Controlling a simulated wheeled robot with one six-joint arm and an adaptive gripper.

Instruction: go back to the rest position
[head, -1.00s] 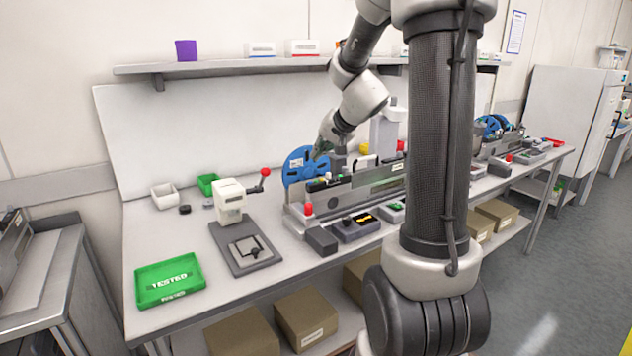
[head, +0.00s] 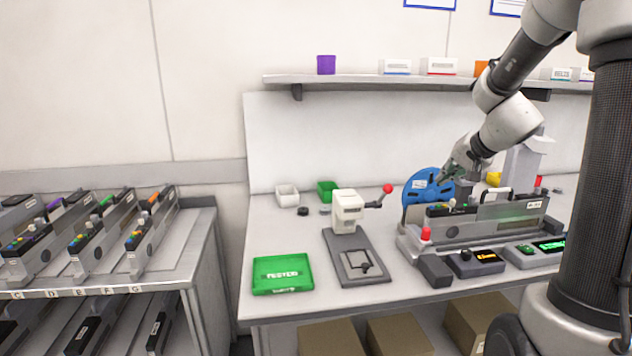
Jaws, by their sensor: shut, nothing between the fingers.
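My gripper (head: 456,172) is at the end of my arm, on the right of the head view. It hangs in front of the blue reel (head: 421,190), above the feeder (head: 478,222) on the bench. It is small in the picture and partly blends with the reel and feeder behind it. It looks shut, and I see nothing held in it. My arm is bent, with its upper links reaching in from the top right.
The bench (head: 262,215) carries a green tray marked TESTED (head: 283,274), a white lever press (head: 347,212), a white bin (head: 287,194) and a green bin (head: 327,190). A shelf (head: 360,81) runs above. A rack with several feeders (head: 190,262) stands at the left.

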